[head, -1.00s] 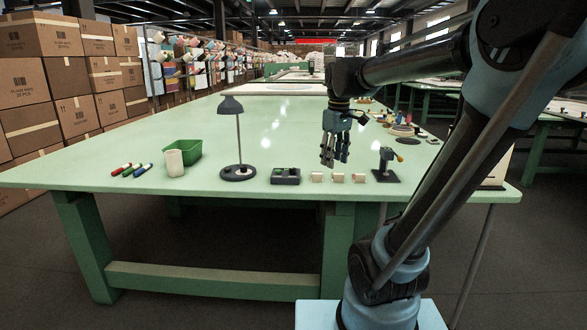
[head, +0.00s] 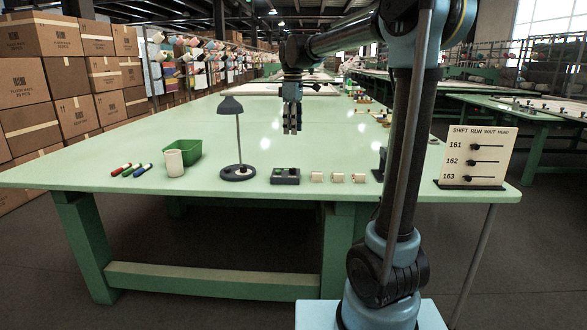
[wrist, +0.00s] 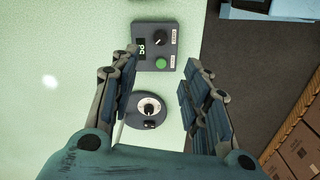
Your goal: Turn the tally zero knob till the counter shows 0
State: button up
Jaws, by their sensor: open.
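The tally counter (head: 285,176) is a dark box near the front edge of the green table, right of the lamp. In the wrist view the box (wrist: 152,60) shows a lit green display (wrist: 141,46), a black zero knob (wrist: 160,41) with a white pointer mark, and a green button (wrist: 162,64). The digits are sideways and too small to read surely. My gripper (head: 291,130) hangs fingers-down above the table, apart from the box. In the wrist view my gripper (wrist: 164,57) is open and empty, its fingers spread either side of the box.
A desk lamp (head: 238,140) stands left of the box; its round base (wrist: 150,125) lies between my fingers in the wrist view. Three small pale blocks (head: 337,177) sit right. A green bin (head: 190,162), cup (head: 174,163) and markers (head: 131,170) are left. A labelled switch panel (head: 475,155) stands right.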

aim_at(293, 169)
notch_tip(293, 169, down, 16)
jog(key=shift+r, duration=0.15)
dwell(0.4)
